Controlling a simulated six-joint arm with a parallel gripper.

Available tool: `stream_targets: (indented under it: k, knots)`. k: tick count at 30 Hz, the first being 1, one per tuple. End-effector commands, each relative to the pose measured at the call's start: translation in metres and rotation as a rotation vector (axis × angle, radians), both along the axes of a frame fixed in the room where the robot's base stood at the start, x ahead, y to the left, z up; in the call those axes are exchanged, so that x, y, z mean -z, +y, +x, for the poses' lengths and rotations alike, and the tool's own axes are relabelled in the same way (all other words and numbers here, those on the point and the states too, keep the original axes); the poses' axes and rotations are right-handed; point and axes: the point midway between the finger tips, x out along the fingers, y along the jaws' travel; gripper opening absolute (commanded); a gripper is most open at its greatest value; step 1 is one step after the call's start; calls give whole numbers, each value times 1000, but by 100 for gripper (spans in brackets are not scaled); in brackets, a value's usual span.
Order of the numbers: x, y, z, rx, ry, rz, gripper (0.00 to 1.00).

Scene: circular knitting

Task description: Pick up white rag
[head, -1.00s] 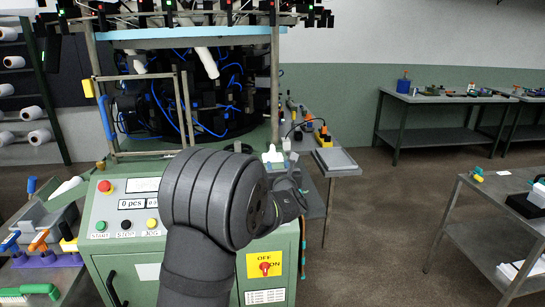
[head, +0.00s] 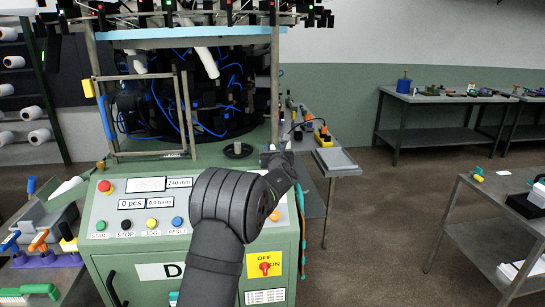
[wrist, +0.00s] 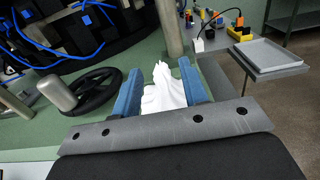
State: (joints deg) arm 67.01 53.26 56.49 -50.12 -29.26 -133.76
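The white rag (wrist: 163,92) is a crumpled, peaked cloth on the green machine top. In the wrist view it lies between the two blue fingers of my gripper (wrist: 160,66), which stand apart on either side of it. I cannot tell whether the fingers touch it. In the head view my gripper (head: 275,156) is at the right rear part of the machine top and hides the rag.
A dark handwheel (wrist: 92,92) stands left of my gripper on the machine top. A metal post (wrist: 169,28) rises just behind the rag. A grey side tray (head: 336,160) and a shelf with small tools lie to the right. The control panel (head: 140,212) is in front.

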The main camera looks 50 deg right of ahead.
Motion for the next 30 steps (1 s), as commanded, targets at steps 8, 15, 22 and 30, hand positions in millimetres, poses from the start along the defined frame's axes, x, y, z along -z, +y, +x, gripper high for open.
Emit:
stream_targets:
  k: [8, 15, 22, 30]
  knots:
    - [-1, -17, 18, -1, 0, 0, 40]
    - [-1, -18, 19, -1, 1, 1, 40]
    - [-1, -18, 18, 0, 1, 1, 3]
    - [-1, -18, 18, -1, 0, 0, 0]
